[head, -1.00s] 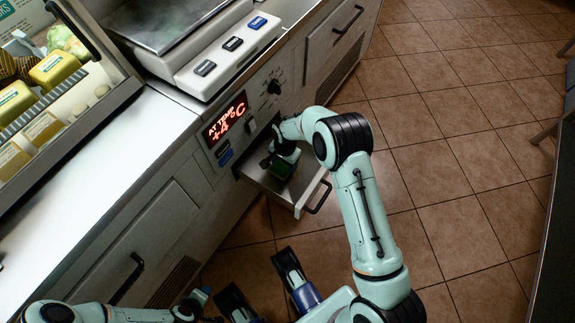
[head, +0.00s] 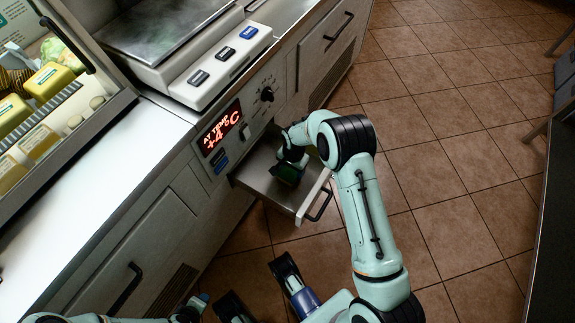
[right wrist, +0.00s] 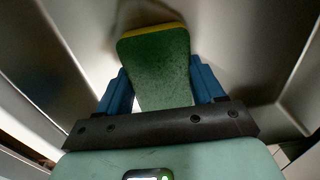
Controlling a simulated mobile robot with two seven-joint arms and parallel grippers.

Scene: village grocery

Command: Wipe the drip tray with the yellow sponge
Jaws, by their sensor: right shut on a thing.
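The drip tray (head: 255,181) is a shallow metal drawer pulled out from the counter front, with a black handle on its front wall. My right gripper (head: 289,170) reaches down into it from above. In the right wrist view, the gripper's blue fingers (right wrist: 160,88) are shut on the sponge (right wrist: 156,62), which shows a dark green face and a yellow edge. The sponge is over the tray floor; whether it presses on it I cannot tell. My left gripper (head: 192,309) shows only in part at the bottom edge, its fingers unclear.
The red-lit display panel (head: 221,130) and knob (head: 267,95) sit just above the tray. A scale (head: 215,65) stands on the counter. A display case with yellow packs (head: 50,81) is at the left. Tiled floor (head: 440,140) lies open at the right.

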